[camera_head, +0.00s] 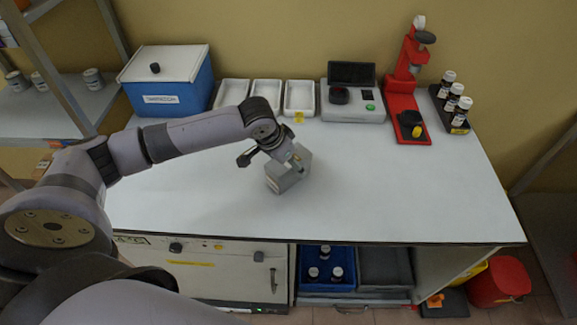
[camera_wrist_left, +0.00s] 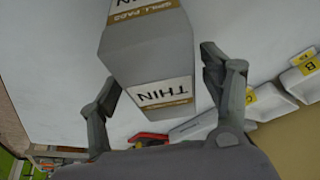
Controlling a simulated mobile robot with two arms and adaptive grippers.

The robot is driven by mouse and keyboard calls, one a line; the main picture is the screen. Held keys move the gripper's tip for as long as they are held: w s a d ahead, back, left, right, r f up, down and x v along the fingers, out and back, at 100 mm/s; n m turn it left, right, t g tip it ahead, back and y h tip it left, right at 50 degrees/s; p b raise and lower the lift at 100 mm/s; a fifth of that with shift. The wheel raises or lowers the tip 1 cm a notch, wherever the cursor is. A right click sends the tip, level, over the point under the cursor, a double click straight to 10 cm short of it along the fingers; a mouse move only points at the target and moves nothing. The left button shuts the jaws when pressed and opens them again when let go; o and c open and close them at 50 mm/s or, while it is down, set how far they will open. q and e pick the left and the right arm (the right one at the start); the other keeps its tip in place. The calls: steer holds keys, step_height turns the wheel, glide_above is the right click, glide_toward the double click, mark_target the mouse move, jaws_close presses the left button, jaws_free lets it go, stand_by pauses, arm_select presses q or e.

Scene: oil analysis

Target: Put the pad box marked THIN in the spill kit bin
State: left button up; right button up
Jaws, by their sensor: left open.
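The grey pad box (camera_head: 283,180) stands on the white bench top near its middle. In the left wrist view the box (camera_wrist_left: 150,45) carries white labels reading THIN and SPILL PADS, upside down in the picture. My left gripper (camera_head: 272,160) is open at the box. In the left wrist view its fingers (camera_wrist_left: 160,85) are spread on either side of the box's near end, with a gap at the left finger. Contact at the right finger is unclear. A red bin (camera_head: 500,282) stands on the floor at the lower right; I cannot read a spill kit marking. My right gripper is out of view.
A blue box with a white lid (camera_head: 168,78), white trays (camera_head: 267,97), a grey instrument (camera_head: 353,105), a red press (camera_head: 403,100) and a bottle rack (camera_head: 449,110) line the back. The bench's front right is clear. Blue and grey crates sit below.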

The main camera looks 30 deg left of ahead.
arm_select(q)
steer(key=x, duration=0.3)
steer(key=shift+w+f, duration=0.15)
steer(key=shift+w, duration=0.05)
steer(key=shift+f+p, duration=0.2)
steer(key=shift+p, duration=0.35)
steer(key=shift+c, duration=0.4)
steer(key=c, duration=1.4)
